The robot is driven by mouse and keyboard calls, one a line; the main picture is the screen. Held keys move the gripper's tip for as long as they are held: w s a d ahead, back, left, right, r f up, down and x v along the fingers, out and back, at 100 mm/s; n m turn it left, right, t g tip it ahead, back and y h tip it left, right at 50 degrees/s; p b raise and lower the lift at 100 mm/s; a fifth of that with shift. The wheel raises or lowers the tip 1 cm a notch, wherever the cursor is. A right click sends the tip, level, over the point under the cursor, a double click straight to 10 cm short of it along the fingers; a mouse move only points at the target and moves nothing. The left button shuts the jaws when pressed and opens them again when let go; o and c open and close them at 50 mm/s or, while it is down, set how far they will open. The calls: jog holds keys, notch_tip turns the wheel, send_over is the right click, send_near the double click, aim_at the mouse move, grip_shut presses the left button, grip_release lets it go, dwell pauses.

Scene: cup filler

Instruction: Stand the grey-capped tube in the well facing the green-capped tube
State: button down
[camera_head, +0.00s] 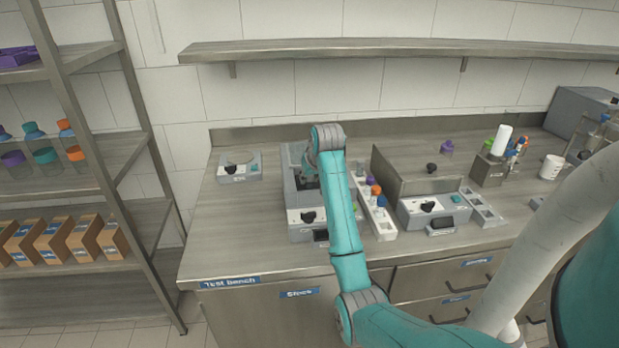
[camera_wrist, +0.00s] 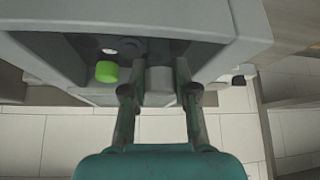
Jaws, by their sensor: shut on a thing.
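My gripper (camera_wrist: 160,88) is shut on the grey-capped tube (camera_wrist: 160,76), of which only the grey top shows between the fingers in the wrist view. The green-capped tube (camera_wrist: 106,71) stands to the left of it inside the grey machine (camera_wrist: 235,20). A pale round spot (camera_wrist: 108,50) and a dark round spot lie beside the green cap; I cannot tell which are wells. In the head view my gripper (camera_head: 309,172) is over the open grey machine (camera_head: 293,205), mostly hidden by my arm. Whether the tube's lower end is in a well is hidden.
A white rack (camera_head: 386,231) with orange, blue and purple caps stands right of the machine. A second grey machine (camera_head: 420,215), an upright panel (camera_head: 388,172) and another rack (camera_head: 484,208) stand farther right. A small grey device (camera_head: 240,172) is at left. The bench front left is clear.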

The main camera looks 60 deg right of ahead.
jog(key=shift+f, duration=0.6)
jog(key=c, duration=0.9)
grip_release()
jog(key=shift+r, duration=0.1)
